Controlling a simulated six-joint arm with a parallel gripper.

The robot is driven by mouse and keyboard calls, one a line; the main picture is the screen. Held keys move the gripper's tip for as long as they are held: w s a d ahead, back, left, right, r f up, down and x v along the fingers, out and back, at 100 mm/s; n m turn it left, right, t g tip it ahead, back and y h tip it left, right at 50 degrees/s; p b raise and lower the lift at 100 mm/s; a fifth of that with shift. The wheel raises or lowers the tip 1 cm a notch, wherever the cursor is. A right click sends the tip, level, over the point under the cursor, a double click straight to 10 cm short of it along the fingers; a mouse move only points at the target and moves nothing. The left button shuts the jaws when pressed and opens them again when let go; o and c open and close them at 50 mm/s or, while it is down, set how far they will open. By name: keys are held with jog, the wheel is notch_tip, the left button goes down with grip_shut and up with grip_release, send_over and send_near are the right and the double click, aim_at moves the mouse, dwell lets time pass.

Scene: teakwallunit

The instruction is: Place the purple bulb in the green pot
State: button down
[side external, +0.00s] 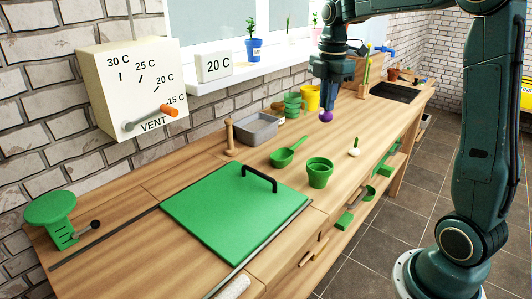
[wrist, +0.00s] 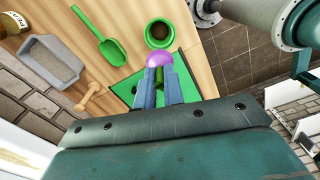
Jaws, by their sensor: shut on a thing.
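The purple bulb (side external: 326,116) is held in my gripper (side external: 328,106), above the wooden bench. In the wrist view the bulb (wrist: 160,60) shows between the two blue fingertips of my gripper (wrist: 159,74), which are shut on it. The green pot (side external: 320,172) stands upright on the bench, lower in the side view and clear of the gripper. In the wrist view the green pot (wrist: 159,33) lies just beyond the bulb, with dark brown soil inside its rim.
A green scoop (side external: 289,151) lies beside the pot, and a white bulb (side external: 354,147) is to its right. A grey tray (side external: 258,128), stacked green pots (side external: 292,104) and a yellow pot (side external: 311,97) stand behind. A green board with a black handle (side external: 230,215) covers the near bench.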

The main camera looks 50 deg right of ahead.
aim_at(320, 164)
notch_tip(320, 164, down, 20)
jog(key=shift+r, duration=0.1)
dwell(1.0)
jog(key=c, duration=1.8)
grip_release()
jog(key=shift+f, duration=0.2)
jog(key=shift+r, duration=0.15)
jog(key=shift+r, duration=6.05)
